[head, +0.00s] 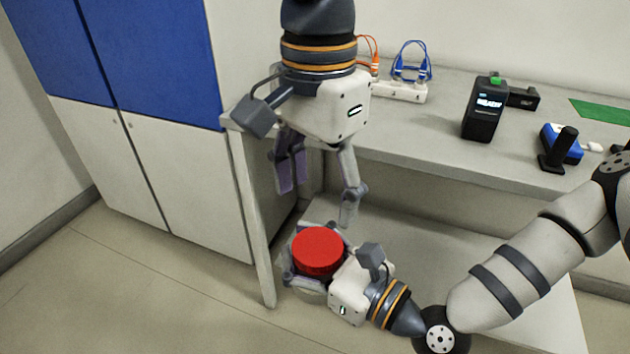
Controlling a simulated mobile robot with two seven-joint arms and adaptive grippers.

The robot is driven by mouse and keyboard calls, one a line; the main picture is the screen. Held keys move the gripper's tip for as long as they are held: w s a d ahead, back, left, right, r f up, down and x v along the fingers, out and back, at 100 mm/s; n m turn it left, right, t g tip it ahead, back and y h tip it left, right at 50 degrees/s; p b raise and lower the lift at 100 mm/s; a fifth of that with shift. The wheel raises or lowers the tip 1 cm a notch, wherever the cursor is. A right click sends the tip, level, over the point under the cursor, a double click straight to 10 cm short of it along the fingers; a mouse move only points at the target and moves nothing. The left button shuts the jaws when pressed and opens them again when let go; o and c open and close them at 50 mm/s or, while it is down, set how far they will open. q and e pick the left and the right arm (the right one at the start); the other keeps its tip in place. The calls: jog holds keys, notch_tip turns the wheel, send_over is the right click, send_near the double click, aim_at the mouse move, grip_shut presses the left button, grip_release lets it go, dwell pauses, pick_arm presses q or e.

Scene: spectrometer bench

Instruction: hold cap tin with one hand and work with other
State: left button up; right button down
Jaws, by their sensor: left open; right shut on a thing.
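The cap tin (318,250) shows as a round container with a red top, low in the middle of the head view. My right gripper (308,262) is shut on the cap tin, with its fingers around the sides below the red top. The lower part of the tin is mostly hidden by the fingers and hand. My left gripper (318,200) is open and empty above the tin, fingers pointing down. Its fingers are spread apart, one to the upper left of the tin and one to the upper right. They look clear of the tin.
The bench (420,135) holds a black device with a lit screen (484,112), a blue item with a black stand (560,150), a green mat (600,110) and a power strip (405,92) with orange and blue cables. Blue and white cabinets (150,60) stand left. Floor space is free lower left.

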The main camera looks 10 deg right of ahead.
aim_at(317, 245)
pick_arm(q)
notch_tip(317, 245, down, 8)
dwell(0.5)
jog(key=shift+c, duration=0.2)
jog(key=c, duration=1)
jog(key=m, duration=0.4)
jog(key=shift+m, duration=0.4)
jog(key=m, duration=0.3)
jog(key=shift+m, duration=0.3)
jog(key=o, duration=1.3)
jog(key=shift+c, duration=0.2)
